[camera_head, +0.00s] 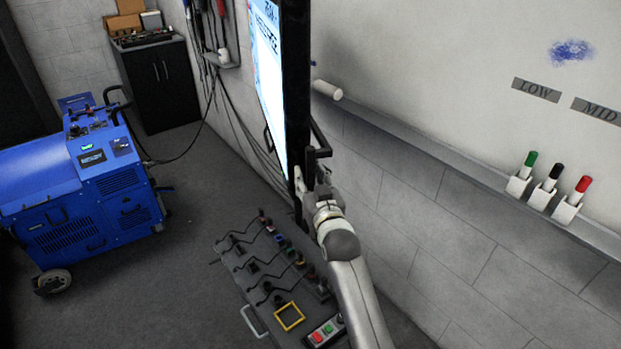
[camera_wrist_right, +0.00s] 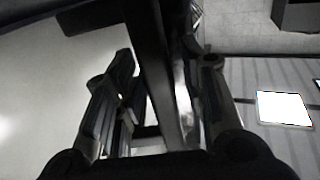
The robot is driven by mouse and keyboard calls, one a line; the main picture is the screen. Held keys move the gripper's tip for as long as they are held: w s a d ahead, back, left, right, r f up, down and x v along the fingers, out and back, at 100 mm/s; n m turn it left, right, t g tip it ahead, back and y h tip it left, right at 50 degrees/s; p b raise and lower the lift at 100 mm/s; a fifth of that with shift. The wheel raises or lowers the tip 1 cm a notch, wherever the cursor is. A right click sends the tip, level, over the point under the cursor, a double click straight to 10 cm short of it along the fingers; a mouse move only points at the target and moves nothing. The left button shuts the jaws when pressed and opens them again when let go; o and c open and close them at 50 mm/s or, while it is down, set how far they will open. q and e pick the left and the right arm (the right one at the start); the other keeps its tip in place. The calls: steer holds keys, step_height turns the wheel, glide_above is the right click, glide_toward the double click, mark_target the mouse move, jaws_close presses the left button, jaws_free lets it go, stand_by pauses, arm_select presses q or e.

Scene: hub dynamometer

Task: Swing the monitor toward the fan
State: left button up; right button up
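The monitor (camera_head: 268,70) stands nearly edge-on at the top middle of the head view, its lit screen facing left. A dark bracket-like handle (camera_head: 319,143) sticks out at its lower right edge. My right gripper (camera_head: 305,182) is at the monitor's lower edge, by this handle. In the right wrist view a dark bar (camera_wrist_right: 158,75) runs between the spread fingers of my right gripper (camera_wrist_right: 168,75), with gaps beside it; I see no firm grip. The blue wheeled machine (camera_head: 75,185), apparently the fan, stands at the left. My left gripper is out of view.
A control panel (camera_head: 290,318) with levers and buttons lies below the monitor. A black cabinet (camera_head: 162,85) stands at the back left. A wall ledge (camera_head: 435,150) carries markers at the right. The floor between the blue machine and panel is clear.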

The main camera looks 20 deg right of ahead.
jaws_close()
steer(key=shift+d, duration=0.1)
